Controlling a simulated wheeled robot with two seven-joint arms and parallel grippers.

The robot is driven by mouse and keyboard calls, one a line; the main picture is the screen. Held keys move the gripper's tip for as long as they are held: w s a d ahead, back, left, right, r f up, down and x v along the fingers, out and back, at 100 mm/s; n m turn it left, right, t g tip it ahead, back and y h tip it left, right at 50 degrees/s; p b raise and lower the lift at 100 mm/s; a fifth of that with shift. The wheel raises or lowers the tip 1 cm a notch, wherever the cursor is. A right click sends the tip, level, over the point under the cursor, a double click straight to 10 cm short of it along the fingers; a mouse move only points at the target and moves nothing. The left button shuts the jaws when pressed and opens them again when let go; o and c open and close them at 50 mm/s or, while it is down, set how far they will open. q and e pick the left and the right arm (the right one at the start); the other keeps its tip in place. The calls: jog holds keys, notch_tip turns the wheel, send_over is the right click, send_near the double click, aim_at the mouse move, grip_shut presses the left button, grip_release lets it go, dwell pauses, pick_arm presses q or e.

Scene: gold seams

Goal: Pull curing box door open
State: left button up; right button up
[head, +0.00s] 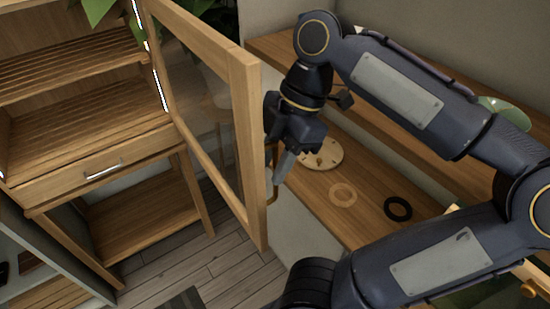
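The curing box (85,125) is a wooden cabinet with slatted shelves at the left of the head view. Its door (243,130), a wooden frame around a clear pane, stands swung wide open toward me. A curved brass-coloured handle (271,185) is on the door's outer edge. My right gripper (277,172) is at this handle, its fingers pointing down beside the door edge. The fingers partly hide the handle, and I cannot tell whether they are closed around it. My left gripper is not in view.
A wooden bench (345,215) stands right of the door. On it are a round pale disc with pegs (323,155), a light ring (343,195) and a black ring (398,208). A drawer (90,172) sits below the shelves.

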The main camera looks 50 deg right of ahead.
jog(key=shift+r, duration=0.1)
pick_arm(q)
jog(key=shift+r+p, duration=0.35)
pick_arm(e)
jog(key=w+v, duration=0.1)
jog(key=v, duration=0.6)
jog(key=shift+s+r, duration=0.3)
jog(key=shift+s, duration=0.25)
jog(key=shift+d, duration=0.15)
